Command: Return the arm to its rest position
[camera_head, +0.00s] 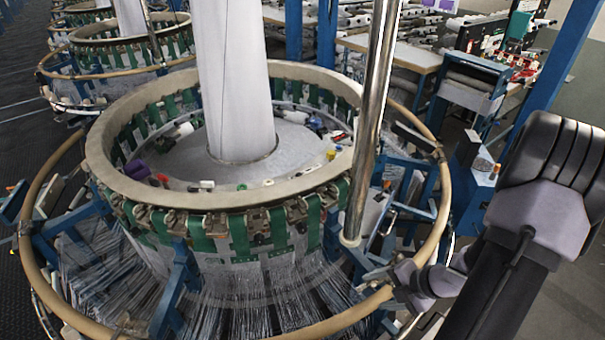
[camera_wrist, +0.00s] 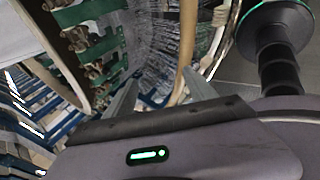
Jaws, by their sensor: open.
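My arm comes in at the right of the head view, beside the circular loom (camera_head: 225,195). My gripper (camera_wrist: 162,88) shows in the wrist view with its two grey fingers spread apart and nothing between them. In the head view my wrist end (camera_head: 425,282) is low at the right, close to the loom's tan outer hoop (camera_head: 441,205); I cannot tell whether they touch. The fingers are hard to make out there. In the wrist view the tan hoop (camera_wrist: 187,45) and fine threads (camera_wrist: 150,45) lie beyond the fingers.
A shiny vertical pole (camera_head: 372,120) stands just left of my wrist. A white fabric column (camera_head: 233,80) rises from the loom's middle. Small coloured items lie inside the loom's ring. Blue frames and a work table (camera_head: 405,52) stand behind. Dark floor shows at the far left.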

